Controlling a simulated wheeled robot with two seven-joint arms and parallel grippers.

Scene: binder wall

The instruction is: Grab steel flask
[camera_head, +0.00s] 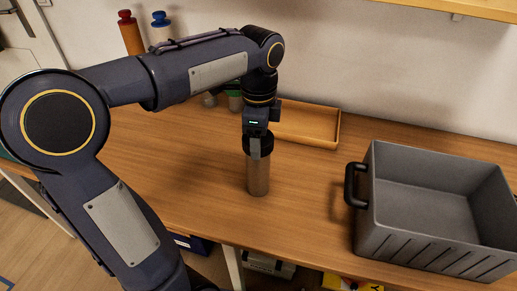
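The steel flask (258,179) stands upright on the wooden desk, a metallic cylinder with a dark top. My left gripper (257,147) points straight down at the flask's top from above. One finger shows against the near side of the dark upper part. The other finger is hidden, so I cannot tell whether the fingers are closed on the flask. My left arm reaches across from the left side of the picture. My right gripper is not in view.
A grey crate (381,235) with a black handle stands on the right of the desk (310,190). A shallow wooden tray (318,139) lies behind the flask. Red-topped (131,36) and blue-topped (160,28) items stand at the back left. Desk between flask and crate is clear.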

